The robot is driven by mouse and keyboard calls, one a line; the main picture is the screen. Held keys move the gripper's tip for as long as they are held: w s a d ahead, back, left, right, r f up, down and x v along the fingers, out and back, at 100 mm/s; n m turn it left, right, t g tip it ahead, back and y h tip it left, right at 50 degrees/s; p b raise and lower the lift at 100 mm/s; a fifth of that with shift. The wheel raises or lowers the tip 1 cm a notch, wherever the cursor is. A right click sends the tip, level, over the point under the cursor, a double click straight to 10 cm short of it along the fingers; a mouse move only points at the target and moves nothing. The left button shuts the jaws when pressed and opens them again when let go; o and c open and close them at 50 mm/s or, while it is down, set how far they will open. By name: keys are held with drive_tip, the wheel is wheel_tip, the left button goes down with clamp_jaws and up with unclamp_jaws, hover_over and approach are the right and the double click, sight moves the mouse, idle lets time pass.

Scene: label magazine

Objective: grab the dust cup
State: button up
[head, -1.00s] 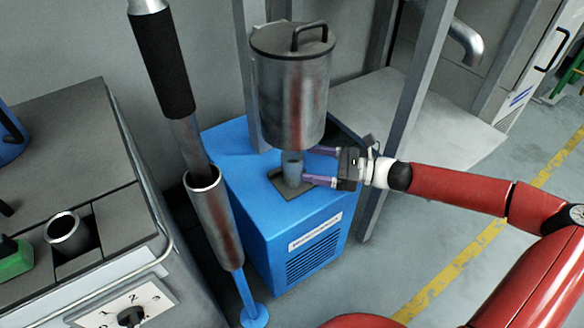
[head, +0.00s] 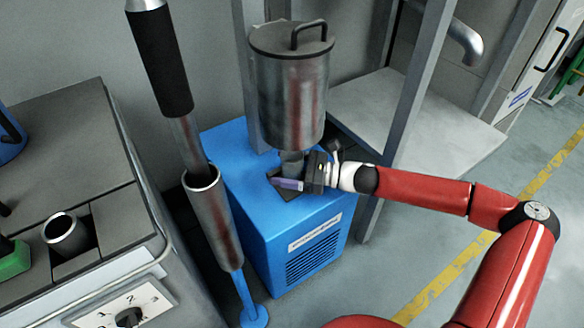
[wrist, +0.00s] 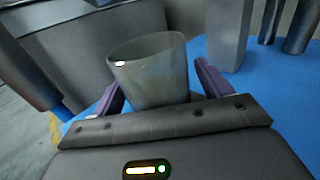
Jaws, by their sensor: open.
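The dust cup (head: 292,160) is a small grey cup on a dark plate on top of the blue box, directly below the big metal canister (head: 290,95). In the wrist view the cup (wrist: 155,72) stands upright with its open rim up. My gripper (head: 288,178) is open, with its purple fingers on either side of the cup. In the wrist view my gripper (wrist: 160,80) has the cup close to its palm, with a small gap at the right finger. Whether the left finger touches the cup I cannot tell. In the head view the far finger is hidden.
The blue box (head: 300,270) bears the cup. A metal tube on a blue stand (head: 213,215) rises just left of it. Grey frame posts (head: 415,90) stand to the right, behind my arm. A grey console (head: 75,130) fills the left side.

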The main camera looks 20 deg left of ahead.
drive_tip(key=c, duration=1.1)
